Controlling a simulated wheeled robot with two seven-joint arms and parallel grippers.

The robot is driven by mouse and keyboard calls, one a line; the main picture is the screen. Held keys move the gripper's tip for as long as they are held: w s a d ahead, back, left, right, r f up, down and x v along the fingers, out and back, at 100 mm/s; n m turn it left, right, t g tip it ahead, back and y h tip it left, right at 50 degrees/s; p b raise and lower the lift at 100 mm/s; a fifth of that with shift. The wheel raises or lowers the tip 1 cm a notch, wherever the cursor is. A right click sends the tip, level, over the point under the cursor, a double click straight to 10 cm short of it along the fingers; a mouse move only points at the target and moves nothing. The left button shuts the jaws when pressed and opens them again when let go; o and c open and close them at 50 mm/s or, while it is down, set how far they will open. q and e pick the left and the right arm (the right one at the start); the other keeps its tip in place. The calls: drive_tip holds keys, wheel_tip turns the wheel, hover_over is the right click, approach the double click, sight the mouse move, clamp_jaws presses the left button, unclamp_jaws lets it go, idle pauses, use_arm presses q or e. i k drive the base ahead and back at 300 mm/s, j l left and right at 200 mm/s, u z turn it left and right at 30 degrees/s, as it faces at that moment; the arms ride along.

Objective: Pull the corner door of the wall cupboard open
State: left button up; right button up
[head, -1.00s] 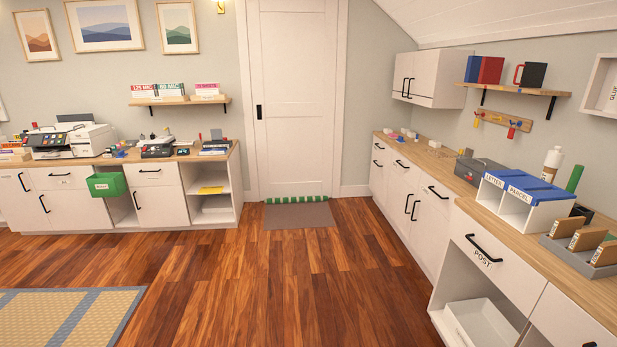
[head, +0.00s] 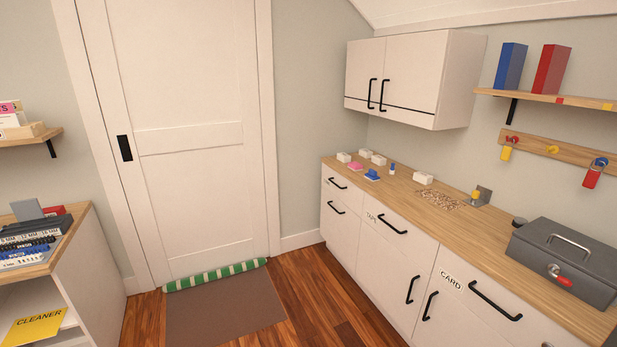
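The white wall cupboard (head: 425,75) hangs at the upper right in the head view, beside the room's corner. It has two doors, both shut, with black vertical handles side by side near the middle. The left door (head: 358,68), closest to the corner, has its handle (head: 372,93) near its right edge. The right door (head: 415,75) has its handle (head: 384,95) near its left edge. Neither of my grippers shows in the head view.
Below the cupboard runs a wooden counter (head: 400,195) with small white boxes, a pink item and a blue item. A grey cash box (head: 565,262) stands at its near end. The floor (head: 310,305) before the base cabinets is clear. A closed door (head: 190,130) is left.

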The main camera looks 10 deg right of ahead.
sight(365, 58)
drive_tip(key=i+l+z, duration=0.1)
drive_tip(key=i, duration=1)
drive_tip(key=i+l+z, duration=0.1)
drive_tip(key=i+l, duration=0.15)
drive_tip(key=i, duration=0.85)
